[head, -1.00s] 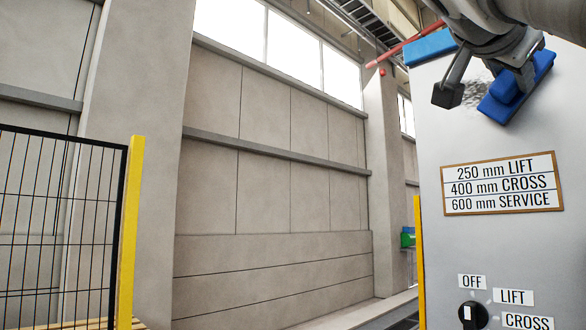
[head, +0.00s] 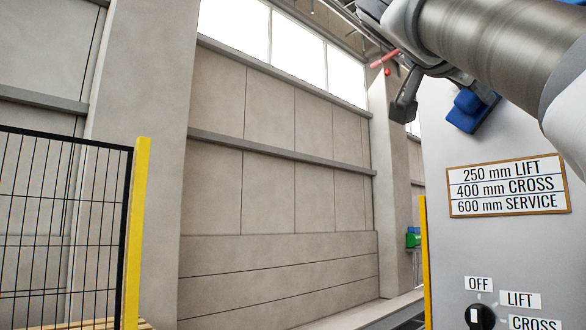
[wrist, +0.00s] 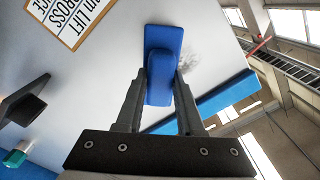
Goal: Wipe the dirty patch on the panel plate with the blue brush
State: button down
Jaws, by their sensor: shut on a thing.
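The blue brush (wrist: 163,45) is between the fingers of my gripper (wrist: 161,80), which is shut on it. The brush lies over the pale panel plate (wrist: 112,75); I cannot tell whether it touches. The dirty patch (wrist: 191,58) is a grey smudge just right of the brush in the wrist view, perhaps partly hidden by it. In the head view the brush (head: 470,108) shows below my arm, in front of the panel plate (head: 450,140). The patch and my fingertips are hidden there.
A framed sign (head: 509,186) and a black rotary switch (head: 479,316) with labels sit lower on the panel. A blue strip (wrist: 215,100) runs along the panel's edge. A black mesh fence (head: 60,220) with a yellow post (head: 136,230) stands at left.

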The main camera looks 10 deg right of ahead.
jog(key=shift+w+a, duration=0.85)
jog(key=shift+w, duration=0.25)
jog(key=shift+w, duration=0.1)
jog(key=shift+s+d+r+p, duration=0.3)
jog(key=shift+s+d+r, duration=0.2)
jog(key=shift+s, duration=0.25)
jog(key=shift+s+d+b, duration=0.75)
jog(key=shift+s+d, duration=2.05)
jog(key=shift+s, duration=0.65)
jog(key=shift+w+a+p, duration=0.25)
jog(key=shift+w+a, duration=0.85)
jog(key=shift+w, duration=0.25)
jog(key=shift+w+a+p, duration=0.25)
jog(key=shift+w+a, duration=0.8)
jog(key=shift+w, duration=0.3)
jog(key=w+a+p, duration=0.1)
jog(key=w+a, duration=0.1)
jog(key=w+a+p, duration=0.1)
jog(key=w+a, duration=0.1)
jog(key=w, duration=0.1)
jog(key=shift+w+a, duration=0.15)
jog(key=shift+w, duration=0.1)
